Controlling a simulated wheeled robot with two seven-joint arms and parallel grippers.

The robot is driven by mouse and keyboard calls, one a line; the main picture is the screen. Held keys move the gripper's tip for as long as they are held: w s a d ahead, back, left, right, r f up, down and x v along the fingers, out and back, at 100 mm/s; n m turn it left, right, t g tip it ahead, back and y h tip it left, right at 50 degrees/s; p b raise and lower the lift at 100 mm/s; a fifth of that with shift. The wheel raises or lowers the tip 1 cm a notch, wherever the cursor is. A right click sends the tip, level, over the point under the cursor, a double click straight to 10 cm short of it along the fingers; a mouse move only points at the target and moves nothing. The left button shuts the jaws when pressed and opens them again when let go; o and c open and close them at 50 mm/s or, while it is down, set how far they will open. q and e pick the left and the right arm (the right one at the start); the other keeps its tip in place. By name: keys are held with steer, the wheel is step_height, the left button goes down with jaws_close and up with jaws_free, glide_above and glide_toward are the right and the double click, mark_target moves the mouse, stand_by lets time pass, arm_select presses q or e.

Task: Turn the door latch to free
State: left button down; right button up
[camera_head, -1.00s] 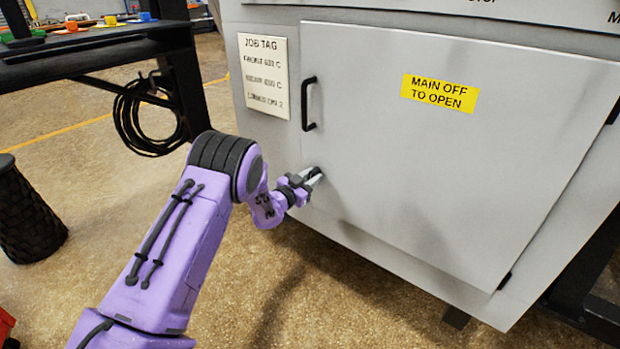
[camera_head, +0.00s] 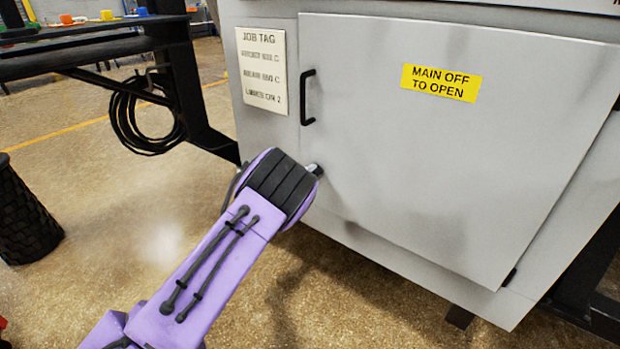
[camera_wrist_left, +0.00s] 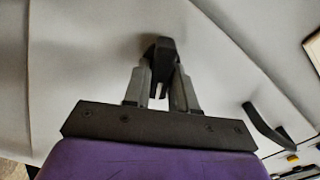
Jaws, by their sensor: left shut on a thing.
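The grey cabinet door (camera_head: 430,160) is closed, with a yellow "MAIN OFF TO OPEN" label (camera_head: 441,83). A small dark latch (camera_wrist_left: 160,52) sits on the door below the black handle. In the head view only a small bit near the latch (camera_head: 315,170) shows past my purple left arm. In the left wrist view my left gripper (camera_wrist_left: 160,88) has its two grey fingers on either side of the latch, shut on it. The latch's exact angle is hard to tell. My right gripper is not in view.
A black bar handle (camera_head: 308,97) stands out from the door above the latch. A job tag plate (camera_head: 263,70) is left of it. A black rack with a coiled cable (camera_head: 145,115) and a dark woven bin (camera_head: 28,215) stand left. Floor between is clear.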

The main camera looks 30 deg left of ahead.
arm_select(q)
steer(key=shift+f+m+b, duration=0.15)
steer(key=shift+m+b, duration=0.4)
steer(key=shift+m, duration=0.65)
steer(key=c, duration=1)
jaws_free()
steer(key=shift+s, duration=0.15)
steer(key=s+p, duration=0.1)
steer(key=s, duration=0.9)
steer(key=shift+s+a+p, duration=0.15)
steer(key=shift+a+p, duration=0.2)
steer(key=shift+a, duration=0.05)
